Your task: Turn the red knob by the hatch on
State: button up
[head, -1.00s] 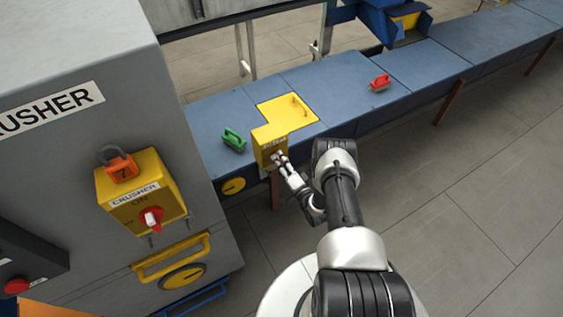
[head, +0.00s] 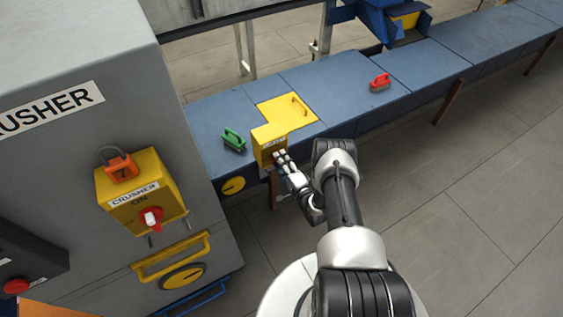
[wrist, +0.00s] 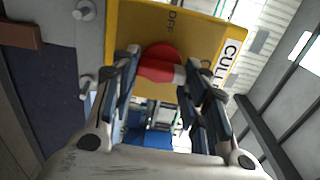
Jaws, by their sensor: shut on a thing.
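The yellow hatch (head: 288,110) with its handle lies flat in the blue table top. A yellow switch box (head: 266,138) stands at its near edge, and it fills the upper part of the wrist view (wrist: 200,28). The red knob (wrist: 160,60) on the box sits between my fingers, with OFF lettering near it and a partly visible label starting "CULL". My gripper (head: 280,157) is at the box's front face, shut on the knob; it also shows in the wrist view (wrist: 164,72). The fingers hide part of the knob, and I cannot tell its exact setting.
The floor at right is clear.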

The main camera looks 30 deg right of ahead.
jog(key=shift+c, duration=0.2)
jog(key=o, duration=1.1)
jog(key=s, duration=1.2)
jog(key=shift+d, duration=0.2)
